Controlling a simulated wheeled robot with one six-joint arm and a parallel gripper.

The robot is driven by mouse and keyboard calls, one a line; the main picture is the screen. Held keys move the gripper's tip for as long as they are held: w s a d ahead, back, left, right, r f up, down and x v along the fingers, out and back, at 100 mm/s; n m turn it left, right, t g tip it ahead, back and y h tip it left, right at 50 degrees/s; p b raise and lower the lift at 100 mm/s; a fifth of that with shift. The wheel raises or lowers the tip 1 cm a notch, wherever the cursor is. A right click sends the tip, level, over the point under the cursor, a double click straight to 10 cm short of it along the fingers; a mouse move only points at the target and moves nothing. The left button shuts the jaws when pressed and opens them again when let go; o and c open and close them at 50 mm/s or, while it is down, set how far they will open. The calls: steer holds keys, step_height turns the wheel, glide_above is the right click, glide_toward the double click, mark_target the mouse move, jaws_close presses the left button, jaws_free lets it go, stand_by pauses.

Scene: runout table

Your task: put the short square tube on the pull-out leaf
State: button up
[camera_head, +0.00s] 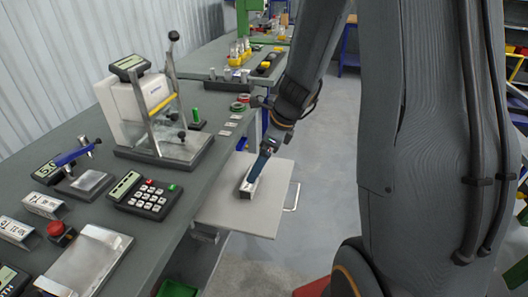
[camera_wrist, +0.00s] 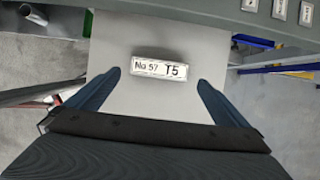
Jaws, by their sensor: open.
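The short square tube (camera_wrist: 158,68), with a white face marked "No 57 T5", lies on the pull-out leaf (camera_wrist: 160,105). In the head view the tube (camera_head: 246,190) shows on the light grey leaf (camera_head: 240,219), which sticks out from the side of the bench. My gripper (camera_wrist: 159,82) is open, with one blue finger to each side of the tube and the tube a little ahead of the fingertips in the wrist view. In the head view my gripper (camera_head: 254,174) is right over the tube and partly covers it. I cannot tell whether the fingers touch it.
The grey bench (camera_head: 205,140) carries a keypad (camera_head: 145,195), a lever stand with a clear guard (camera_head: 150,105) and, at left, labelled profile pieces (camera_head: 42,204). A wire handle (camera_head: 293,197) is on the leaf's outer edge. The leaf around the tube is bare.

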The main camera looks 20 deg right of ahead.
steer(key=s+a+r+n+h, duration=0.1)
steer(key=s+r+n, duration=0.1)
steer(key=s+n, duration=0.6)
steer(key=s+a+r+n+g+h, duration=0.1)
steer(key=s+n, duration=0.6)
steer(key=n, duration=1)
steer(key=shift+s+a+r+h, duration=0.3)
steer(key=shift+s+r+h, duration=0.05)
steer(key=shift+r+h, duration=0.45)
